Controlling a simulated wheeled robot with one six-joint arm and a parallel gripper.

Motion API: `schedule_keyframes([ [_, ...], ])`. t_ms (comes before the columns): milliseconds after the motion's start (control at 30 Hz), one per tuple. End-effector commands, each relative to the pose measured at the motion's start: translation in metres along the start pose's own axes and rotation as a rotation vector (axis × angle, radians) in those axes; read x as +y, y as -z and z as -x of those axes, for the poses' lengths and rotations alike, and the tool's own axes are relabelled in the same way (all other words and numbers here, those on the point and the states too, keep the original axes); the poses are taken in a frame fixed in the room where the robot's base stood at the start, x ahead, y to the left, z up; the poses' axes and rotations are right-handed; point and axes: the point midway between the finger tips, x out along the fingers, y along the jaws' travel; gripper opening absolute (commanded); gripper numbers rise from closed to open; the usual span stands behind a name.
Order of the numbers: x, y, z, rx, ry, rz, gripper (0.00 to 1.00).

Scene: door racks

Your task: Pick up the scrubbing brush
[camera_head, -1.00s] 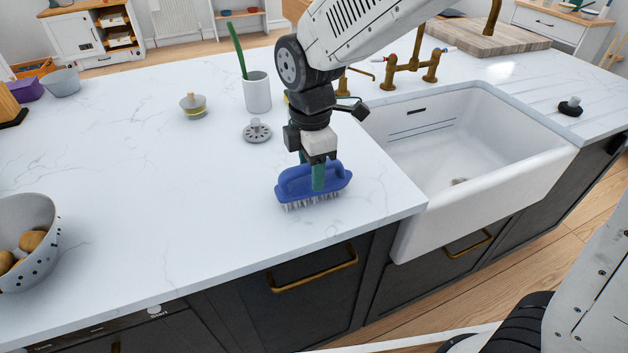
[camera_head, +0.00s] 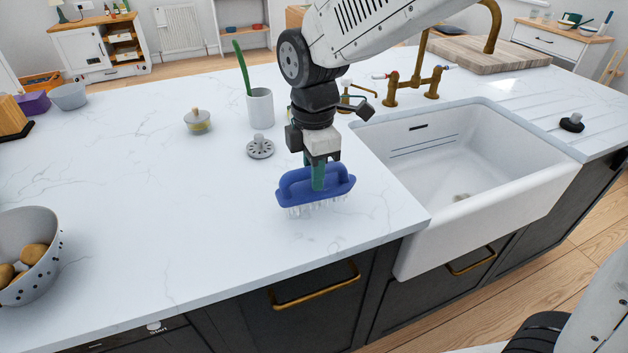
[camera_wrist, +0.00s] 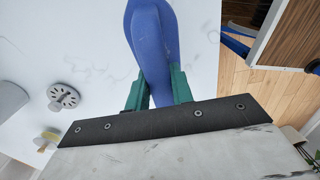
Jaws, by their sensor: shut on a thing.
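The scrubbing brush (camera_head: 298,190) is blue with a loop handle and pale bristles pointing down. It is near the front edge of the white countertop, left of the sink. My gripper (camera_head: 318,178) points down with its green fingers shut on the brush handle. The bristles appear at or slightly above the counter; the exact gap is hard to tell. In the wrist view the blue handle (camera_wrist: 152,40) runs between the two green fingers (camera_wrist: 160,92). Part of the handle is hidden behind the fingers.
A white sink (camera_head: 460,150) with a brass tap (camera_head: 415,85) lies to the right. A grey strainer (camera_head: 260,148), a white cup (camera_head: 260,108) and a small lidded jar (camera_head: 197,121) stand behind. A colander (camera_head: 28,250) is at left. The counter between is clear.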

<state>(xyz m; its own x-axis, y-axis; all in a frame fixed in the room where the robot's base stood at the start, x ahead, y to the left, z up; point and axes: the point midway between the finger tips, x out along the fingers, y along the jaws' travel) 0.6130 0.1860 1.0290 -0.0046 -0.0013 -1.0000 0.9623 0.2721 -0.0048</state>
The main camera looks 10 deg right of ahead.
Motion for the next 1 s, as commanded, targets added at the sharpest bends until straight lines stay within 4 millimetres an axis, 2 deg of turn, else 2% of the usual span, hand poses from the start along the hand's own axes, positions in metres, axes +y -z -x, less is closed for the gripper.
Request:
schedule_keyframes([
  [33, -0.003, 0.000, 0.006, 0.001, -0.003, 0.001, 0.00],
  [167, -0.032, -0.001, 0.007, 0.001, -0.003, 0.001, 0.00],
  [400, -0.096, -0.001, 0.013, 0.001, -0.004, 0.003, 0.00],
  [600, -0.137, -0.003, 0.015, 0.001, -0.002, 0.003, 0.00],
  [800, -0.156, -0.003, 0.017, 0.001, -0.002, 0.002, 0.00],
  [1000, -0.160, -0.003, 0.017, 0.000, 0.000, 0.000, 0.00],
])
